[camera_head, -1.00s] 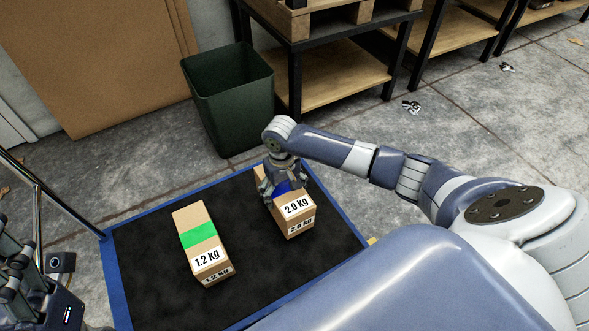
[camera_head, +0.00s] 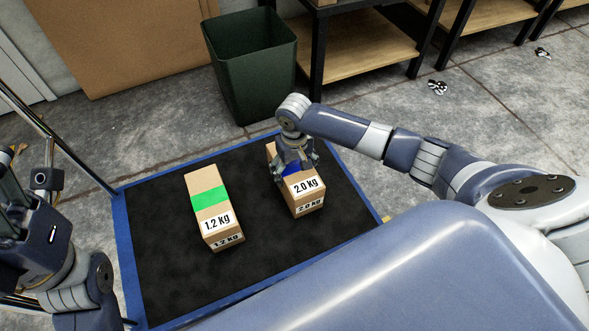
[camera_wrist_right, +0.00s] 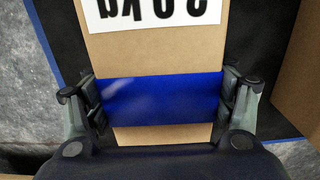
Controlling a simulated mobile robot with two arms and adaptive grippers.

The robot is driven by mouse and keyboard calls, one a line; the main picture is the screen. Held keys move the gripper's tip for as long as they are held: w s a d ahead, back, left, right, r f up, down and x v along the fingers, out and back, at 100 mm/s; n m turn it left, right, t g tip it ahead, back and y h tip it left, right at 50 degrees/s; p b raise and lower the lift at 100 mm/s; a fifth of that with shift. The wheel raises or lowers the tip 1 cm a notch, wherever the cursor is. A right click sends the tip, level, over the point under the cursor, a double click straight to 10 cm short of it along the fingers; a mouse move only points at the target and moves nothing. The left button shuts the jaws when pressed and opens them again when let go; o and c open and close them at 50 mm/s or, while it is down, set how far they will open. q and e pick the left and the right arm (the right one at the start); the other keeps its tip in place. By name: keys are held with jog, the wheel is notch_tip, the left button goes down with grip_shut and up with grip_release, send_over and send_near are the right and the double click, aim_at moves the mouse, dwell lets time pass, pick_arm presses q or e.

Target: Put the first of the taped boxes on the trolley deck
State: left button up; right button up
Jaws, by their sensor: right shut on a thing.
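The trolley deck (camera_head: 160,285) is a black mat with a blue rim. A cardboard box with blue tape (camera_head: 305,196), labelled 2.0 kg, rests on its far right part. My right gripper (camera_head: 294,170) is above this box, its fingers on both sides at the blue tape; the right wrist view shows the blue tape (camera_wrist_right: 160,100) between the fingers. A box with green tape (camera_head: 210,200), labelled 1.2 kg, lies on the deck to the left, apart from it. My left gripper (camera_head: 25,215) is at the left edge, partly cut off, away from both boxes; its fingers are unclear.
A dark green bin (camera_head: 252,75) stands on the floor behind the deck. A chrome handle rail (camera_head: 75,155) rises at the deck's left. A black-framed shelf table (camera_head: 350,55) stands behind right. The deck is bare around the green-taped box.

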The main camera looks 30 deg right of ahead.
jog(key=shift+w+r, duration=0.2)
jog(key=o, duration=2.1)
jog(key=shift+s+f, duration=0.15)
jog(key=shift+s, duration=0.05)
jog(key=shift+c, duration=0.2)
